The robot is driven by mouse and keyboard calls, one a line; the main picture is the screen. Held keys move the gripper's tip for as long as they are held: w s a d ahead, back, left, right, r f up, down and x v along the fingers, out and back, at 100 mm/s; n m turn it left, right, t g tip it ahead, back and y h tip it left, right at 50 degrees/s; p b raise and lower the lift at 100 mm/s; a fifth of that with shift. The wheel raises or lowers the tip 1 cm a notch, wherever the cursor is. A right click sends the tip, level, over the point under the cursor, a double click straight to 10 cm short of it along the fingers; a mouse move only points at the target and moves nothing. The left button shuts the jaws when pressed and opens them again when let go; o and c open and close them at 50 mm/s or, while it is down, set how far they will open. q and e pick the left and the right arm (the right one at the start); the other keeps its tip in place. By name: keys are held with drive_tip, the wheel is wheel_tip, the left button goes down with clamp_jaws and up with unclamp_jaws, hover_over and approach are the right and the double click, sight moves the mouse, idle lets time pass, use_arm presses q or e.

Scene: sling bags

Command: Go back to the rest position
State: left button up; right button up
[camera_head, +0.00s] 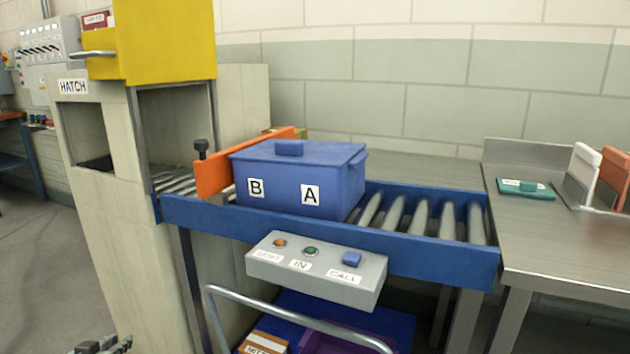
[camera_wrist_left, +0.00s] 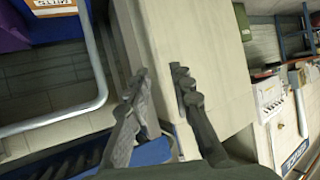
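My left gripper (camera_head: 103,345) shows only as dark fingertips at the bottom left edge of the head view, in front of the hatch cabinet. In the left wrist view its two fingers (camera_wrist_left: 160,78) stand apart with nothing held between them; the pale cabinet side lies beyond. My right gripper is in neither view. A blue lidded box (camera_head: 330,188) marked B and A sits on the roller conveyor (camera_head: 440,250), well away from my left gripper.
The hatch cabinet (camera_head: 110,230) has a raised yellow door (camera_head: 165,45). An orange bar (camera_head: 215,178) stands beside the box. A button panel (camera_head: 315,283) and a metal rail (camera_head: 270,317) jut out in front. A steel table (camera_head: 570,245) is at right. Open floor (camera_head: 35,260) lies at left.

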use_arm(q)
drive_tip(key=s+f+m+g+y, duration=0.1)
drive_tip(key=s+f+m+g, duration=0.15)
drive_tip(key=s+f, duration=0.65)
drive_tip(key=s+a+f+m+g+y, duration=0.1)
drive_tip(key=s+f+g, duration=0.4)
drive_tip(key=s, duration=0.8)
drive_tip(key=s+f+m+g+y, duration=0.1)
drive_tip(key=s+f+m+g, duration=0.1)
drive_tip(key=s+f, duration=0.75)
drive_tip(key=s+d+f+n+h, duration=0.1)
drive_tip(key=d+f+h, duration=0.1)
drive_tip(key=d, duration=0.8)
drive_tip(key=s+d+f+n+h, duration=0.1)
drive_tip(key=s+d+f, duration=0.1)
drive_tip(key=d, duration=0.8)
drive_tip(key=shift+s+d+f+g+h, duration=0.15)
drive_tip(key=shift+s+d+g+h, duration=0.1)
drive_tip(key=shift+d+g+h, duration=0.15)
drive_tip(key=shift+n, duration=0.25)
